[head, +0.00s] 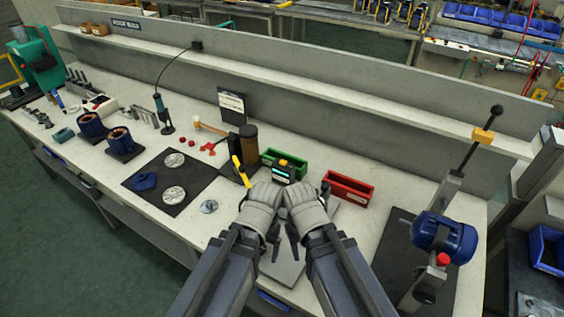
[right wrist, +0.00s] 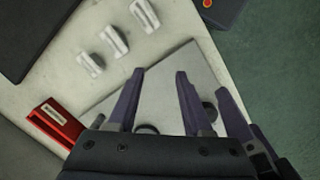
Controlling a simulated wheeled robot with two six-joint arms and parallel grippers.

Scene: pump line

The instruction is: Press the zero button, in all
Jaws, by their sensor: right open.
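A grey flat plate (head: 283,264) lies on the bench under my two grippers. A small device with a lit greenish display (head: 283,172) stands behind my wrists, its lower part hidden by them. I cannot make out the zero button. My right gripper (head: 298,238) is open and empty above the plate, its fingers pointing down. In the right wrist view its fingers (right wrist: 160,74) stand apart over the plate (right wrist: 160,95), with dark round knobs partly showing. My left gripper (head: 270,238) is close beside the right one; its jaws are too hidden to judge.
A green bin (head: 284,160) and a red bin (head: 348,188) stand behind and to the right. A blue pump motor (head: 444,236) with a lever is at right. A dark mat (head: 170,181) with metal discs lies left. A brown cylinder (head: 248,146) stands near my wrists.

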